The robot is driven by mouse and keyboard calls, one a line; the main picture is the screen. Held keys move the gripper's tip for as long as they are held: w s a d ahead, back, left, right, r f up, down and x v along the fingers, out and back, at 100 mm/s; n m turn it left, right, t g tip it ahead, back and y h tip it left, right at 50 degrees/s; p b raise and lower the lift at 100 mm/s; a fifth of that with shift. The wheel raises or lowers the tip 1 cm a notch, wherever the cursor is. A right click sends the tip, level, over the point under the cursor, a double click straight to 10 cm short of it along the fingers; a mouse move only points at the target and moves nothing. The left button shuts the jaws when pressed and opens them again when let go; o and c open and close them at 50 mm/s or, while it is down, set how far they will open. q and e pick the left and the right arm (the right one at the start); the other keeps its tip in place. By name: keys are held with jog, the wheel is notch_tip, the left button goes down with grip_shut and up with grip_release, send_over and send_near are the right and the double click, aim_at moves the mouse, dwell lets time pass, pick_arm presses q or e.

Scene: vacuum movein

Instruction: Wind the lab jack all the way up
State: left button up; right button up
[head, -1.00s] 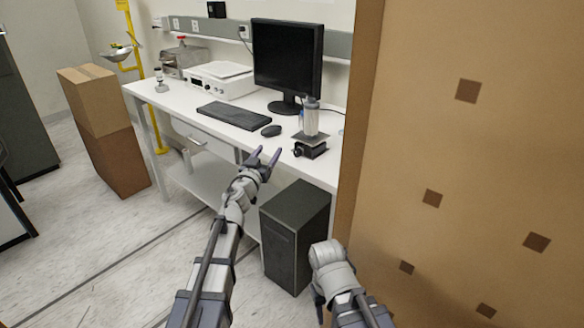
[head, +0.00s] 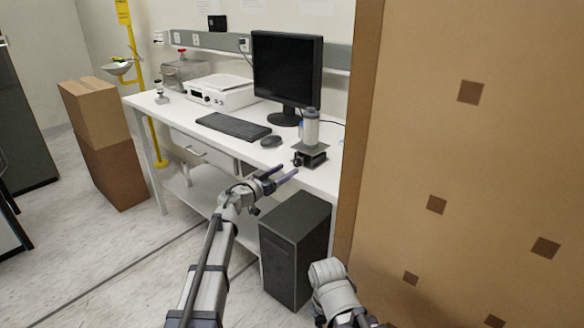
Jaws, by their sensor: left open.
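The lab jack (head: 311,156) stands on the white bench near its right end and looks low, its plates close together. A clear and grey cylinder (head: 310,130) stands upright on its top plate. A dark knob (head: 298,160) shows at the jack's left side. My left gripper (head: 285,174) is open and empty just off the bench's front edge, with its fingers pointing right, below and left of the knob and apart from it. My right arm shows at the bottom, but its fingers cannot be made out.
A monitor (head: 287,68), keyboard (head: 233,126) and mouse (head: 271,141) are on the bench (head: 185,116), left of the jack. A black computer case (head: 294,250) stands under the front edge. A tall brown panel (head: 450,150) closes off the right side. Stacked cartons (head: 100,115) stand at left.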

aim_at(296, 164)
pick_arm(q)
jog(key=x, duration=0.4)
jog(key=shift+w, duration=0.1)
jog(key=shift+c, duration=0.4)
grip_shut()
